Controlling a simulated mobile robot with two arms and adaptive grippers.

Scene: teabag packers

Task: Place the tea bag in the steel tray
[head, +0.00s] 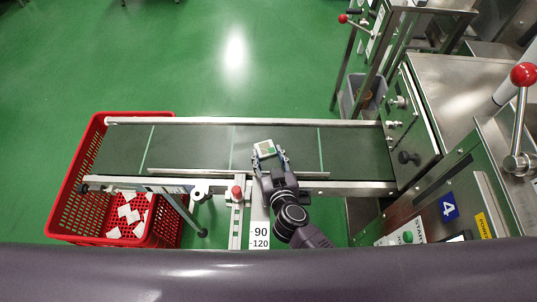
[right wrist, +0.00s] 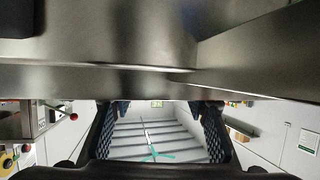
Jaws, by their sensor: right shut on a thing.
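The tea bag (head: 265,149), a small pale square with green and brown marks, is over the dark conveyor belt in the head view. My right gripper (head: 269,158) is shut on it, one finger at each side. In the right wrist view, the fingers of my right gripper (right wrist: 165,140) frame a pale striped area with a thin line and a green mark; I cannot tell if this is the bag. I cannot make out the steel tray for certain; bare steel fills the top of the right wrist view. My left gripper is not in view.
The conveyor belt (head: 195,147) has metal side rails. A red crate (head: 67,190) with several white packets stands at its left end. A steel machine (head: 440,85) stands at the right, with a red-knobbed lever (head: 523,76). A red button (head: 237,191) is left of my right arm.

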